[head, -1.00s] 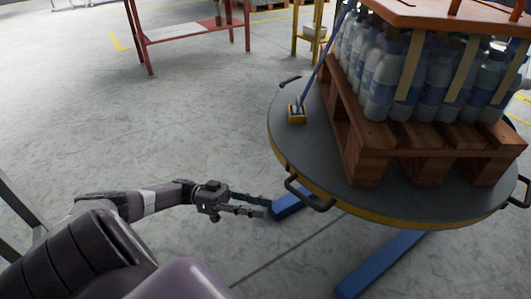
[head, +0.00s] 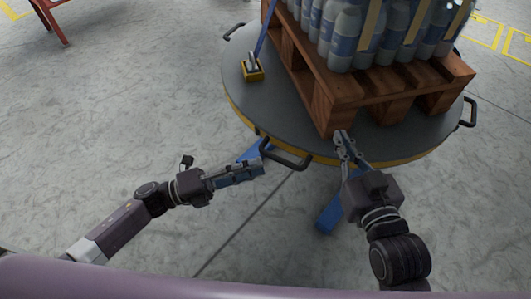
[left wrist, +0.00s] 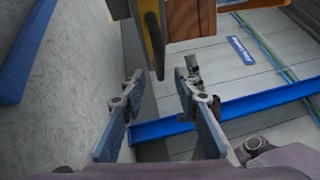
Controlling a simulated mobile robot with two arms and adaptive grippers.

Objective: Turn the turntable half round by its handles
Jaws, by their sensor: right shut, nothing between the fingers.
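The turntable (head: 295,120) is a grey disc with a yellow rim. A black handle (head: 285,158) sticks out from its front edge, another handle (head: 233,32) is at the far left and a third handle (head: 468,113) at the right. My left gripper (head: 262,168) is just left of the front handle. In the left wrist view its fingers (left wrist: 160,88) are apart with nothing between them, and the dark handle (left wrist: 154,45) shows just ahead of them. My right gripper (head: 341,137) is shut and empty, over the front rim by the pallet corner, right of the front handle.
A wooden pallet (head: 345,92) loaded with bottles (head: 345,38) stands on the turntable. A yellow block (head: 253,70) with a blue strap sits on the disc's left side. Blue floor beams (head: 328,216) run underneath.

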